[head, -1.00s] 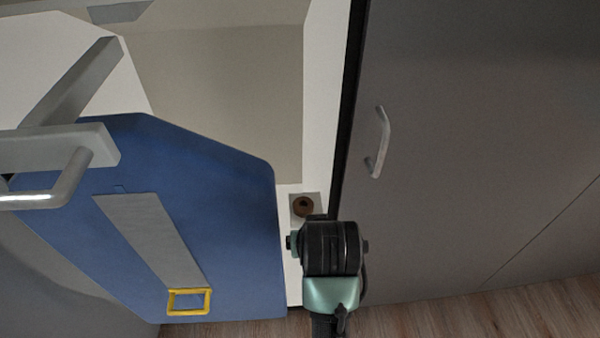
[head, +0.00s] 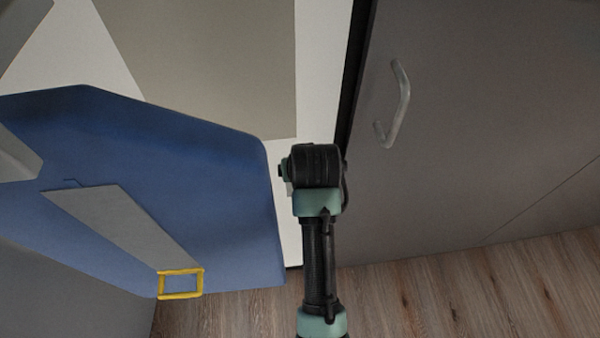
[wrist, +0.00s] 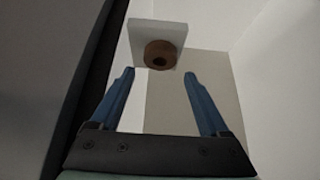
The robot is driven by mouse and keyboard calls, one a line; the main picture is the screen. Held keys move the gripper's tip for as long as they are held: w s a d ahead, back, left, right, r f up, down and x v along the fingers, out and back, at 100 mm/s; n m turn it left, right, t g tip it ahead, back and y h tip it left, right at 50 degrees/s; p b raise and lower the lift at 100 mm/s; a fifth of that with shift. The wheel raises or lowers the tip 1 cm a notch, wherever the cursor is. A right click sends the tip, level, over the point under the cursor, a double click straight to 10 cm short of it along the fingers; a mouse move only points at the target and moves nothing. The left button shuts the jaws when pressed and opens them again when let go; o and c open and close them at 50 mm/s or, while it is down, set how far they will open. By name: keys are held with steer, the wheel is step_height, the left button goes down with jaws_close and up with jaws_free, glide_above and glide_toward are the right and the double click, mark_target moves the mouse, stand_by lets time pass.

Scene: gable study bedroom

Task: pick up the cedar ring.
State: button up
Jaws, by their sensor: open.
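The cedar ring (wrist: 160,55) is a small brown ring with a dark hole, seen in the wrist view lying on a pale square block (wrist: 157,34) near the top middle. My gripper (wrist: 159,72) is open, its two blue fingers spread wide. The ring shows between and just beyond the fingertips, and nothing is held. I cannot tell the exact gap to it. In the head view my arm's dark and green wrist covers the place of the ring, so ring, block and fingers are hidden there.
A blue panel (head: 215,190) with a grey strap and yellow buckle (head: 180,284) stands close left of my arm. A grey cabinet front (head: 480,120) with a metal handle (head: 397,105) is close on the right. Wood floor (head: 430,295) lies in front.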

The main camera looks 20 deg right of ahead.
steer(key=b+x, duration=0.2)
steer(key=x, duration=0.2)
steer(key=shift+f, duration=0.35)
steer(key=shift+w+d+f, duration=0.1)
steer(key=shift+w+f, duration=0.2)
steer(key=shift+f, duration=0.05)
steer(key=c, duration=1.1)
